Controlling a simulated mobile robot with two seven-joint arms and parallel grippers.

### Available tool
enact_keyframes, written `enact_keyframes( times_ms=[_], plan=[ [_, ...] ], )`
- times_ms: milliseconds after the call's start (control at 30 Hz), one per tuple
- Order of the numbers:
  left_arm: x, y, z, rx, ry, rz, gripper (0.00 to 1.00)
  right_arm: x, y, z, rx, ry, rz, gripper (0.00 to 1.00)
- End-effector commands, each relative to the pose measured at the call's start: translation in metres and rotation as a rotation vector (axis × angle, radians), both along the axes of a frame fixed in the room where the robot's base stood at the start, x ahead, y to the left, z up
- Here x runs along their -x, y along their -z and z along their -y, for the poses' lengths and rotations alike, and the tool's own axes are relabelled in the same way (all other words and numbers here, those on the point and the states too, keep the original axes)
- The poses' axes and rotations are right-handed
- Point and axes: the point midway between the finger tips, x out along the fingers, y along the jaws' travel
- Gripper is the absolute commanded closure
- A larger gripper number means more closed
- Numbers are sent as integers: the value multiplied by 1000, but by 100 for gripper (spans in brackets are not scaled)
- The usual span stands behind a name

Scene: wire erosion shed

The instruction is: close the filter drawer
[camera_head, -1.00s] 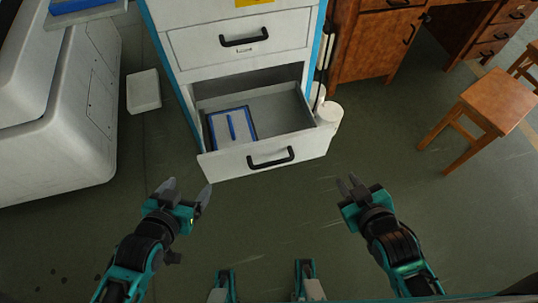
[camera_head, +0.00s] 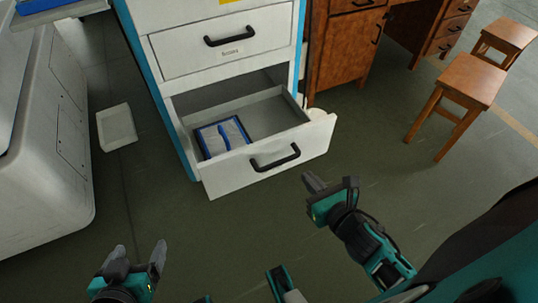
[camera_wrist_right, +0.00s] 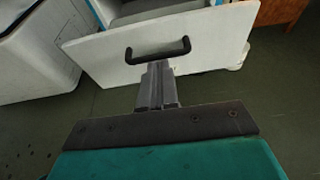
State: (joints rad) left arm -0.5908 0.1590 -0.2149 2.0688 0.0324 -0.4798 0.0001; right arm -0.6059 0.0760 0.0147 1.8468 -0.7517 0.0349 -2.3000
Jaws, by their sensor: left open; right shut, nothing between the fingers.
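The filter drawer (camera_head: 222,172) is the lower drawer of a white cabinet and is pulled well out. A blue-rimmed filter (camera_head: 222,136) lies inside it at the left. Its front has a black bar handle (camera_head: 275,158). My right gripper (camera_head: 308,181) is shut and empty, in front of the drawer front and just below and right of the handle. In the right wrist view the drawer front (camera_wrist_right: 205,45) is ahead, and the shut fingertips (camera_wrist_right: 157,68) appear just below the handle (camera_wrist_right: 158,54); contact cannot be told. My left gripper (camera_head: 140,252) is open and empty, low at the left.
The upper drawer (camera_head: 225,48) is shut. A white machine (camera_head: 40,150) stands at the left, with a small white box (camera_head: 116,127) on the floor beside it. A wooden desk (camera_head: 345,45) and stools (camera_head: 462,85) are at the right. The floor before the drawer is clear.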

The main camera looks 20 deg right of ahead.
Motion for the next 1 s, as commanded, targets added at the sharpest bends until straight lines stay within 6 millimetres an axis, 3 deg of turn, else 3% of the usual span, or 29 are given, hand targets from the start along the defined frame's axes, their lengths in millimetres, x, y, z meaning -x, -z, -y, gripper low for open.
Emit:
enact_keyframes(
  times_ms=[267, 700, 1000],
  plan=[
    [-3, 1, 1, 5, 1, 10, 19, -27, 8, 0, 28, -10, 6, 100],
    [0, 21, 4, 15, -7, 1, 19, -109, 31, -3, 23, -8, 6, 100],
    [1, 26, 3, 14, -7, -3, 19, -134, 30, -4, 23, -8, 3, 100]
  ],
)
